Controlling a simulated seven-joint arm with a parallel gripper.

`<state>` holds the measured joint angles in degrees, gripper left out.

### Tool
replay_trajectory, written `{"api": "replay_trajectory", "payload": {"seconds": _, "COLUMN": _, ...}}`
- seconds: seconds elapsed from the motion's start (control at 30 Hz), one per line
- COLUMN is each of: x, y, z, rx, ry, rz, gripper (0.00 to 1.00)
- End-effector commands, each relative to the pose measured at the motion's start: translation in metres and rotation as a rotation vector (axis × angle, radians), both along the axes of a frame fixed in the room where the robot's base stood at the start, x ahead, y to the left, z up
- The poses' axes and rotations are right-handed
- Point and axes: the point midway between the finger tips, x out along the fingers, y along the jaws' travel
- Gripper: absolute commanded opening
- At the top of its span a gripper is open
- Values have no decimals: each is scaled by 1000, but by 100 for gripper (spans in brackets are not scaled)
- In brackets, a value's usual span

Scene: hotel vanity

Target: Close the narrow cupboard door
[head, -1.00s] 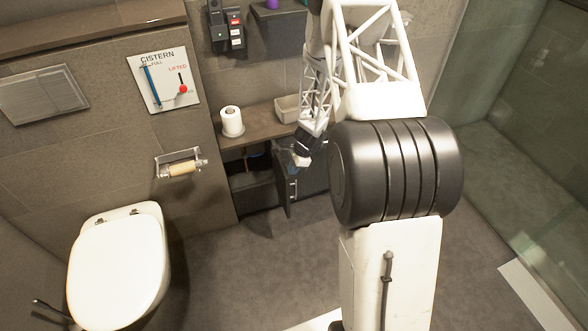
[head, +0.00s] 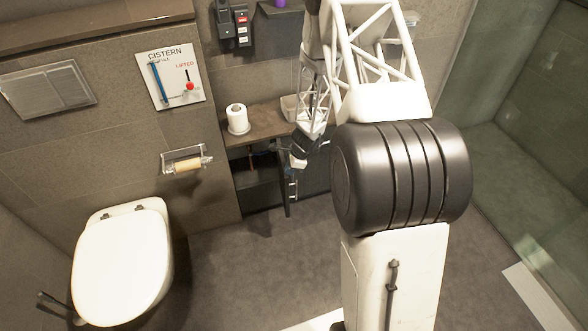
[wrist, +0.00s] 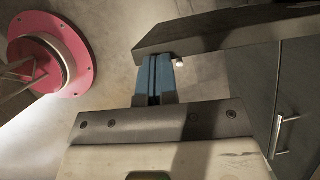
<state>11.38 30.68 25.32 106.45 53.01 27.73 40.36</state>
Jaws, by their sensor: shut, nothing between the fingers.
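The narrow cupboard door (head: 287,190) stands open below the wooden shelf top in the head view, seen nearly edge-on. A small metal handle is on its right-hand face, and the dark cupboard opening is to its left. My gripper (head: 297,163) is at the door's upper part, on the handle side. In the wrist view, my gripper's blue fingers (wrist: 155,72) are shut and empty. Their tips are at the free end of the dark door (wrist: 225,28); I cannot tell whether they touch it. My arm hides part of the cupboard in the head view.
A dark front with a bar handle (wrist: 283,135) is at the right in the wrist view. A toilet roll (head: 237,118) and a pale box (head: 289,107) stand on the shelf top (head: 258,130). The toilet (head: 122,260) is at left. Floor before the cupboard is clear.

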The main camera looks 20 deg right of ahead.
Motion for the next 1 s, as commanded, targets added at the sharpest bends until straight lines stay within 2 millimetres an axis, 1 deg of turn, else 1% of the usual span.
{"api": "replay_trajectory", "payload": {"seconds": 0.17, "x": 2, "y": 24, "z": 0, "rx": 0, "ry": 0, "rz": -98, "gripper": 0}}
{"api": "replay_trajectory", "payload": {"seconds": 0.27, "x": 6, "y": 43, "z": -1, "rx": -1, "ry": 1, "rz": -183, "gripper": 0}}
{"api": "replay_trajectory", "payload": {"seconds": 0.47, "x": 22, "y": 82, "z": -1, "rx": 0, "ry": 0, "rz": -373, "gripper": 0}}
{"api": "replay_trajectory", "payload": {"seconds": 0.63, "x": 41, "y": 110, "z": -1, "rx": -1, "ry": 0, "rz": -532, "gripper": 0}}
{"api": "replay_trajectory", "payload": {"seconds": 0.8, "x": 58, "y": 130, "z": -1, "rx": -1, "ry": 0, "rz": -656, "gripper": 0}}
{"api": "replay_trajectory", "payload": {"seconds": 1.0, "x": 74, "y": 145, "z": -1, "rx": -1, "ry": 0, "rz": -759, "gripper": 0}}
